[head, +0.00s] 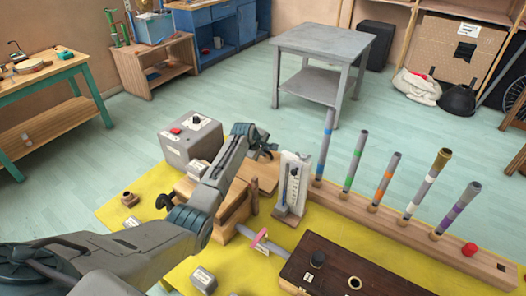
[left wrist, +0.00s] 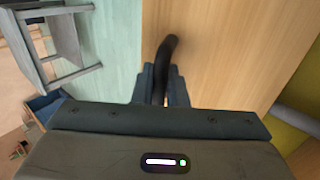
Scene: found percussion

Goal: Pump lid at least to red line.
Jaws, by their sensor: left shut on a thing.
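My left gripper (head: 266,151) reaches over the wooden bellows box on the yellow table. In the left wrist view its jaws (left wrist: 162,92) are shut on a dark curved handle (left wrist: 168,52) above the light wooden lid (left wrist: 235,50). The lid also shows in the head view (head: 266,172), just below the gripper; my arm hides much of the box. A white upright gauge (head: 293,180) stands just right of the lid, with a dark part on its face. I cannot make out a red line on it. My right gripper is not in view.
A grey box (head: 191,142) with a red button stands behind the bellows. A wooden rail (head: 395,228) with several colour-banded tubes runs to the right. A dark wooden box (head: 345,270) with knobs lies in front. A grey side table (head: 324,50) stands beyond.

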